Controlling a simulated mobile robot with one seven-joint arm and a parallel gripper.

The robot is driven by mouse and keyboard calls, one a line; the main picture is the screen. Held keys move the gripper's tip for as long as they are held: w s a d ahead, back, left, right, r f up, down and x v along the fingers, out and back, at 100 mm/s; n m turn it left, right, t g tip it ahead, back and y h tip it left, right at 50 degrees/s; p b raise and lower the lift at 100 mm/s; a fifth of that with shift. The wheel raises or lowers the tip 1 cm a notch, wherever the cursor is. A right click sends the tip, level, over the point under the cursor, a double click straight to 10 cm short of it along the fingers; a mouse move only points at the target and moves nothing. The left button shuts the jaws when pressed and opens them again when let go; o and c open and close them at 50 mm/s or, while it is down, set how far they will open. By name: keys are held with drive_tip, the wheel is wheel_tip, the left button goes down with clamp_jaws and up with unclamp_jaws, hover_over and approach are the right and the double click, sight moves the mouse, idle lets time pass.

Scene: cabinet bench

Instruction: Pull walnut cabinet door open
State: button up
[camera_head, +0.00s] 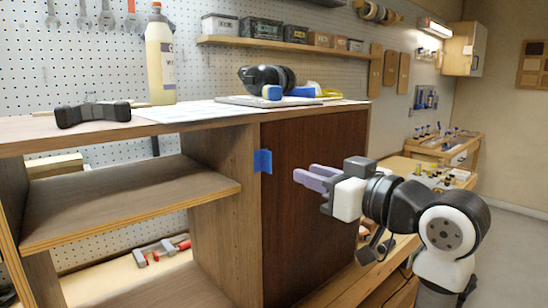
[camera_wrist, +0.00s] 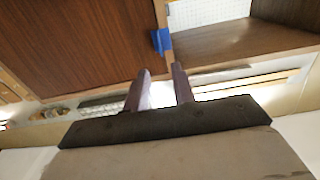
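The walnut cabinet door (camera_head: 322,205) is a dark reddish-brown panel on the right half of the cabinet, and it looks shut. A piece of blue tape (camera_head: 263,161) sits at its left edge on the lighter frame; the tape also shows in the wrist view (camera_wrist: 161,41). I see no handle on the door. My gripper (camera_head: 304,178) is in front of the door, right of the tape, with its two purple fingers pointing left. In the wrist view the fingers (camera_wrist: 160,75) are apart with nothing between them. The door (camera_wrist: 75,40) fills the upper left there.
Open shelves (camera_head: 130,200) form the cabinet's left half. The cabinet top holds a bottle (camera_head: 160,60), black ear muffs (camera_head: 268,78) and a dark clamp-like object (camera_head: 92,114). A wooden bench (camera_head: 375,275) runs below and right of the cabinet, near my arm.

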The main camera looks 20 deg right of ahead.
sight(271, 161)
drive_tip(key=p+x, duration=0.2)
drive_tip(key=x, duration=0.8)
drive_tip(key=shift+f, duration=0.1)
drive_tip(key=shift+c, duration=0.2)
clamp_jaws()
idle(0.9)
